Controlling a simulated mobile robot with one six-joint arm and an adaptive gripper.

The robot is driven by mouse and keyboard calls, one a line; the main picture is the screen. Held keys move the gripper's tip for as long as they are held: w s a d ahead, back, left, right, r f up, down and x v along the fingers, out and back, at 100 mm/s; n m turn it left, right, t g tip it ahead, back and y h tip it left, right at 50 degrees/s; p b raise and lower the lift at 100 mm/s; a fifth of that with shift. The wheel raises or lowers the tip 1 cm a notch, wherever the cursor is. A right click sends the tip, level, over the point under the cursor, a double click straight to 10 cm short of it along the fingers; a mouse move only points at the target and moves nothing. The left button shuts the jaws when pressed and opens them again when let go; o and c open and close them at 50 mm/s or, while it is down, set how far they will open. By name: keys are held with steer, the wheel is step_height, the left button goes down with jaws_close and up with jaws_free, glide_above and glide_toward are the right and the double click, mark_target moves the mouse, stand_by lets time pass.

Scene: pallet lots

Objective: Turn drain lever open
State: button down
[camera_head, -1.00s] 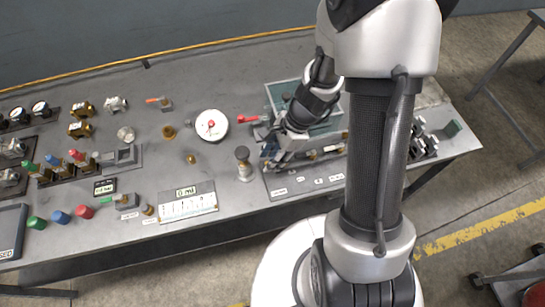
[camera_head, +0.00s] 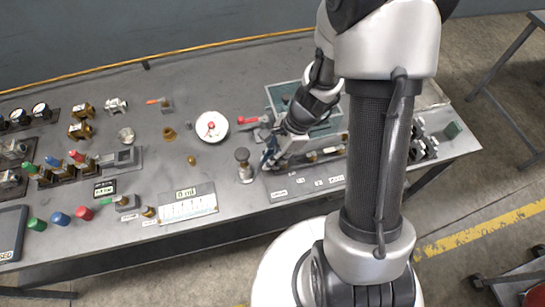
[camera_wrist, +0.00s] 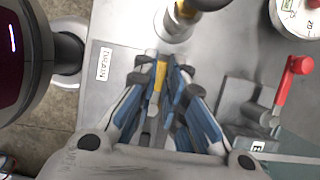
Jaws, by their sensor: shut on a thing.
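In the wrist view, my gripper (camera_wrist: 160,72) has its blue-padded fingers closed around a narrow yellow lever (camera_wrist: 159,78), next to a label reading DRAIN (camera_wrist: 104,64). Most of the lever is hidden between the fingers. In the head view, my gripper (camera_head: 268,160) is low over the left end of a grey labelled plate (camera_head: 280,188) on the bench. The lever itself cannot be made out there.
A metal post with a dark knob (camera_head: 243,170) stands just left of my gripper. A red-handled valve (camera_head: 250,119) and a round white gauge (camera_head: 211,126) are behind it. A teal tray (camera_head: 290,92) lies beyond. More fittings fill the bench's left side.

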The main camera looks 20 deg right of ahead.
steer(key=n, duration=0.1)
steer(key=s+n+g+p, duration=0.1)
steer(key=n, duration=0.1)
steer(key=n+g+p, duration=0.1)
steer(key=n, duration=0.1)
steer(key=shift+s+d+r, duration=0.1)
steer(key=shift+s, duration=0.15)
steer(key=n, duration=0.1)
steer(key=s+n+g+h+p, duration=0.1)
steer(key=n, duration=0.1)
steer(key=d+n+p, duration=0.1)
steer(key=n, duration=0.1)
steer(key=shift+s+g+h, duration=0.15)
steer(key=shift+g+h, duration=0.15)
steer(key=shift+g, duration=0.1)
steer(key=n, duration=0.1)
steer(key=n+h, duration=0.1)
steer(key=d+n+p, duration=0.1)
steer(key=n, duration=0.1)
steer(key=shift+s, duration=0.25)
steer(key=shift+s+d+n+g+h+p, duration=0.1)
steer(key=shift+d+n+g+h, duration=0.15)
steer(key=shift+n, duration=0.4)
steer(key=shift+d+n+g+h+p, duration=0.1)
steer(key=shift+n+h, duration=0.25)
steer(key=shift+n, duration=0.25)
steer(key=shift+s+d+n+g+h+p, duration=0.1)
steer(key=shift+d+n+g+h, duration=0.15)
steer(key=shift+n, duration=0.4)
